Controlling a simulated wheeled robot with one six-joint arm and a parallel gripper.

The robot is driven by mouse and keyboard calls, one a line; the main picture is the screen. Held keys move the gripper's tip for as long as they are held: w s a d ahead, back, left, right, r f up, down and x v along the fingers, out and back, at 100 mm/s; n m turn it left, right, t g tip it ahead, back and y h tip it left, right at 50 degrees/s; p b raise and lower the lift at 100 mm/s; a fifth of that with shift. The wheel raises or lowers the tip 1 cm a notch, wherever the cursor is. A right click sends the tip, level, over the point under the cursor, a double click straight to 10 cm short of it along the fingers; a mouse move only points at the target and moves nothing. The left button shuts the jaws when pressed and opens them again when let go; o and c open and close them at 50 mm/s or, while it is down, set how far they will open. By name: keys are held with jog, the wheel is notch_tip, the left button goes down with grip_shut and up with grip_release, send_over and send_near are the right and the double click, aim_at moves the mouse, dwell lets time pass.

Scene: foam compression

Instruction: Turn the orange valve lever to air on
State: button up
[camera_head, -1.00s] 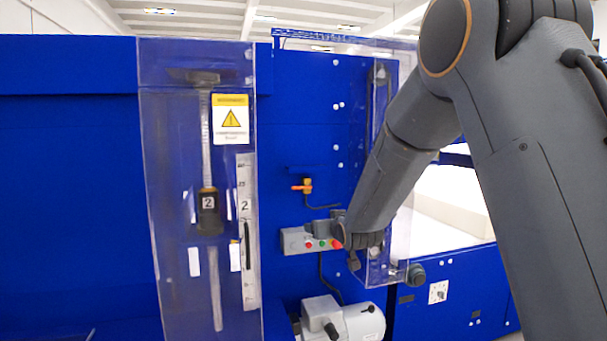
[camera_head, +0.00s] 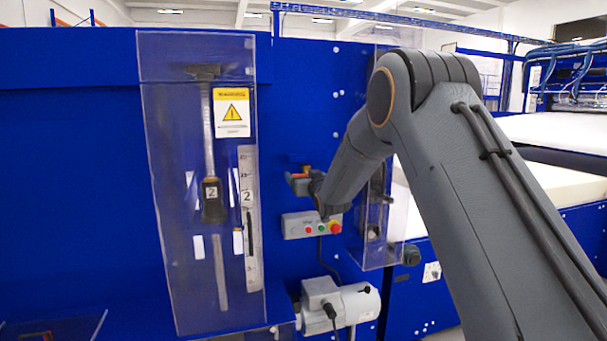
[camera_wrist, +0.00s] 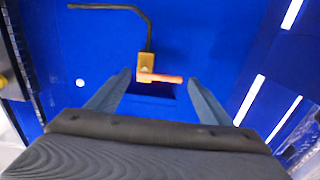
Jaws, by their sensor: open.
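The orange valve lever (camera_wrist: 160,78) sits on a brass valve body (camera_wrist: 146,62) fixed to the blue panel. In the wrist view it lies about level and points right from the body. My gripper (camera_wrist: 158,80) is open, with one finger on each side of the valve and lever. I cannot tell how far the fingertips are from the panel. In the head view my gripper (camera_head: 297,180) is at the valve and covers part of it; a bit of the orange lever (camera_head: 300,176) shows there.
Clear guards stand to the left (camera_head: 165,270) and right (camera_head: 365,255). A grey motor (camera_head: 342,303) is below. A dark hose (camera_wrist: 148,30) runs from the valve.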

jog(key=shift+w, duration=0.25)
jog(key=c, duration=1)
jog(key=shift+c, duration=0.2)
